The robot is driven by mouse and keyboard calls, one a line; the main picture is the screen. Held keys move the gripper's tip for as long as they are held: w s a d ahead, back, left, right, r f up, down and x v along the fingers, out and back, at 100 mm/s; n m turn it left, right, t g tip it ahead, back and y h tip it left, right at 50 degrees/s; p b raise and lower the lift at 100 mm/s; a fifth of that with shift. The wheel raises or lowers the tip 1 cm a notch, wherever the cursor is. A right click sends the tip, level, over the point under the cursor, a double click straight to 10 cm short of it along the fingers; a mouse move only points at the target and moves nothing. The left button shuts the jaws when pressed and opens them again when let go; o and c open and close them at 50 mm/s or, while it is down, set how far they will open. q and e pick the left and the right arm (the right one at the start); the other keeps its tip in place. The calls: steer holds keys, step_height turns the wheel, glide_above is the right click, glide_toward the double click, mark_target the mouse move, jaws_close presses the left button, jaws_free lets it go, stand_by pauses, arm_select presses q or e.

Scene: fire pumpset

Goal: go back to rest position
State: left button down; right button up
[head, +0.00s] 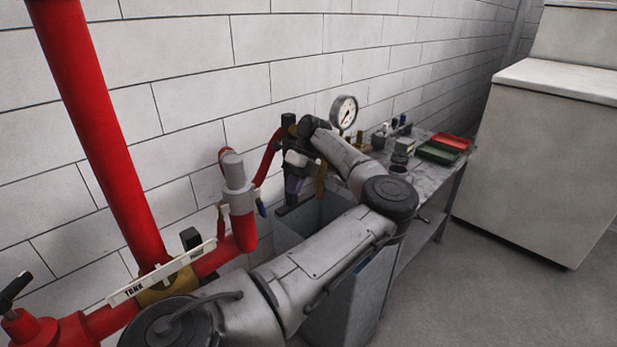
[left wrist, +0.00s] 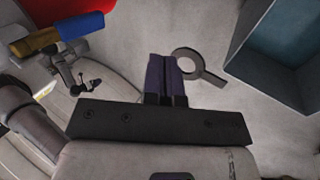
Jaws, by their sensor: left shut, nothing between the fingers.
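My left arm reaches from the bottom of the head view toward the wall. My left gripper (head: 293,187) has purple fingers pointing down, close to the bin's upper edge and right of the red pipework. In the left wrist view the left gripper (left wrist: 166,72) has its two fingers together with nothing between them. My right gripper is in neither view.
Red pipes (head: 105,130) stand at left, with a white lettered strip (head: 160,275). A grey-blue bin (head: 352,300) stands beside my arm; it also shows in the left wrist view (left wrist: 285,65). A pressure gauge (head: 344,112) and a table (head: 426,180) lie beyond.

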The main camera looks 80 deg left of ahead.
arm_select(q)
steer(key=shift+w+a+r, duration=0.25)
steer(key=shift+w+a, duration=0.6)
steer(key=shift+w, duration=0.15)
steer(key=shift+w+a+r, duration=0.2)
steer(key=shift+w+a, duration=0.65)
steer(key=shift+w, duration=0.1)
